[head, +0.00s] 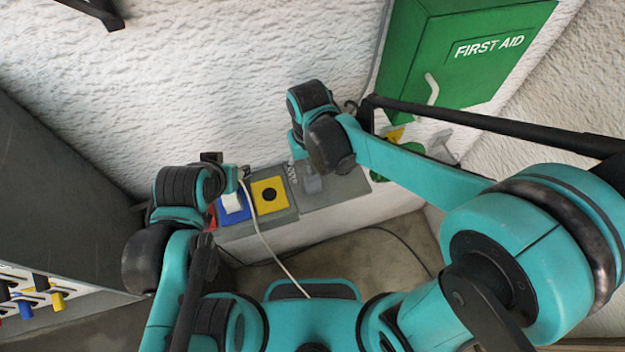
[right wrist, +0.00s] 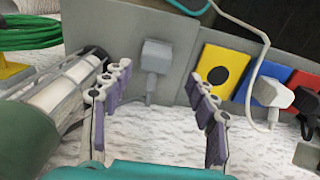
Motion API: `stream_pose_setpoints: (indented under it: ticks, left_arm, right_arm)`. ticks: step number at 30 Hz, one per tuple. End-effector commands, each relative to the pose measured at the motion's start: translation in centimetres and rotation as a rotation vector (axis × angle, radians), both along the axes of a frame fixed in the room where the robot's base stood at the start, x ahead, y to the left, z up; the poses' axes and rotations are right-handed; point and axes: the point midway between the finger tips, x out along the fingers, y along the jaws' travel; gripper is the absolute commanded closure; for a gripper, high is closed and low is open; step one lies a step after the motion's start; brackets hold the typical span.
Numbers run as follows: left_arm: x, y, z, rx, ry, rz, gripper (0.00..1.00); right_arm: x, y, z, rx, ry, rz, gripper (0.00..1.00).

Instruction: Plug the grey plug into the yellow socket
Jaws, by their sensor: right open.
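The grey plug (right wrist: 155,58) is at the grey panel, between my right gripper's fingers as seen in the right wrist view. It also shows in the head view (head: 312,184). I cannot tell if it is seated in something. My right gripper (right wrist: 160,84) is open, its fingers apart on either side of the plug and not closed on it. The yellow socket (head: 269,194) has a dark round hole and is empty. It also shows in the right wrist view (right wrist: 222,70). My left gripper (head: 236,174) is near the white plug; its fingers are not clear.
A blue socket (right wrist: 259,83) holds a white plug (right wrist: 272,92) with a white cable. A red socket (right wrist: 302,84) with a dark plug is beside it. A green first aid cabinet (head: 470,50) hangs above right.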

Motion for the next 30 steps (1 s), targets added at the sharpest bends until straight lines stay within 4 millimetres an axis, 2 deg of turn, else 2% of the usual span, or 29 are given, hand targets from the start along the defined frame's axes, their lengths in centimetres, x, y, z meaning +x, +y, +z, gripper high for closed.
stream_pose_setpoints:
  ticks: [10,18,21,30]
  left_arm:
    - [0.0,0.0,-0.2,0.0,0.0,0.0,0.6]
    - [0.0,0.0,-1.2,0.0,0.0,0.0,0.6]
    - [0.0,0.0,-1.4,0.0,0.0,0.0,0.6]
    - [0.0,0.0,-1.3,0.0,0.0,0.0,0.6]
  right_arm:
    - [0.0,-0.1,-0.7,0.0,0.0,0.0,0.41]
    - [0.4,-0.7,-4.6,0.0,0.0,-0.001,0.41]
    - [0.4,-0.7,-5.4,0.0,0.0,0.0,0.41]
    - [0.4,-0.7,-5.5,0.0,0.0,0.0,0.41]
